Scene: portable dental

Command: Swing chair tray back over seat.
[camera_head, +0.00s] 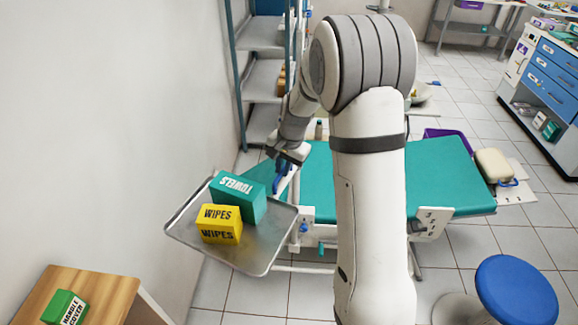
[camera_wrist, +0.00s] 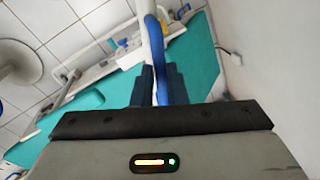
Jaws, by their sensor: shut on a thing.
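The metal chair tray (camera_head: 262,254) extends out to the left of the teal chair seat (camera_head: 318,172), near the wall. It carries a teal towels box (camera_head: 245,200) and a yellow wipes box (camera_head: 221,224). My gripper (camera_head: 282,172) is at the tray's back right side, by the chair's edge. In the wrist view my gripper (camera_wrist: 161,88) is shut on a blue handle (camera_wrist: 156,36) beside a white rod. The teal seat (camera_wrist: 205,62) shows behind it. My arm hides part of the chair in the head view.
A wall (camera_head: 100,130) stands close on the tray's left. A wooden cabinet (camera_head: 95,290) with a green box (camera_head: 65,307) is at the lower left. A metal shelf (camera_head: 262,80) is behind. A blue stool (camera_head: 515,290) is at the lower right.

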